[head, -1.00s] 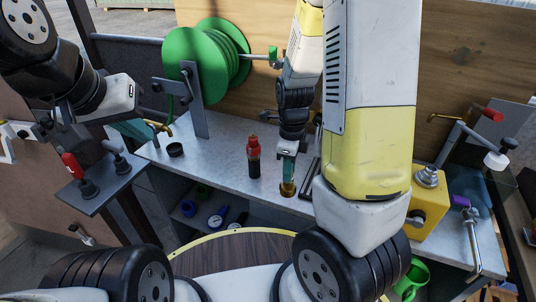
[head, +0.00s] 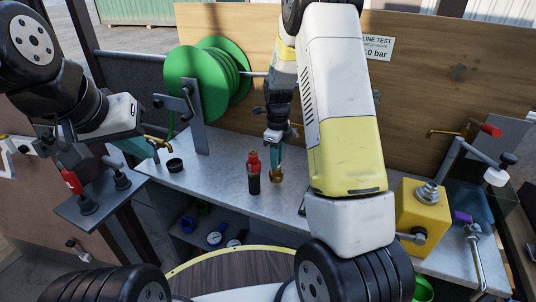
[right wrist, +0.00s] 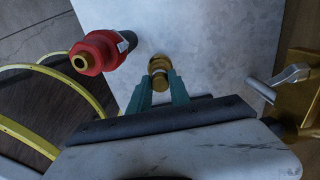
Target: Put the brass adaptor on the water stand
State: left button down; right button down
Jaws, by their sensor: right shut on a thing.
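My right gripper (head: 275,160) has teal fingers shut on the brass adaptor (head: 276,176), low over or at the grey bench top. I cannot tell whether the adaptor touches the bench. In the right wrist view the adaptor (right wrist: 159,67) sits between the fingertips (right wrist: 158,92). My left gripper (head: 131,143) hangs at the left, in front of the brass tap (head: 158,141); its finger gap is not clear. Another brass tap with a red handle (head: 488,130) is at the right. Which fitting is the water stand is not clear.
A red and black bottle-like part (head: 253,173) stands just left of the adaptor. A black ring (head: 175,165) lies on the bench (head: 215,178). A green hose reel (head: 205,82) stands behind. A yellow box (head: 422,215) is at the right. A grey shelf (head: 98,205) with red-handled fittings is at the left.

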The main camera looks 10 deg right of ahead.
jog(key=shift+f, duration=1.65)
jog(key=c, duration=1.2)
grip_release()
notch_tip(320, 180, up, 12)
jog(key=shift+f, duration=0.1)
jog(key=s+r+n+t+y, duration=0.1)
jog(key=s+r+n+t, duration=0.1)
jog(key=s+r+n, duration=0.55)
jog(key=s+a+r+n+t, duration=0.1)
jog(key=s+r+n+t, duration=0.1)
jog(key=s+r+n, duration=0.3)
jog(key=s+a+r+n+t+y, duration=0.1)
jog(key=s+r+n, duration=0.4)
jog(key=s+n, duration=0.8)
jog(key=shift+s+a+t, duration=0.3)
jog(key=shift+t, duration=0.3)
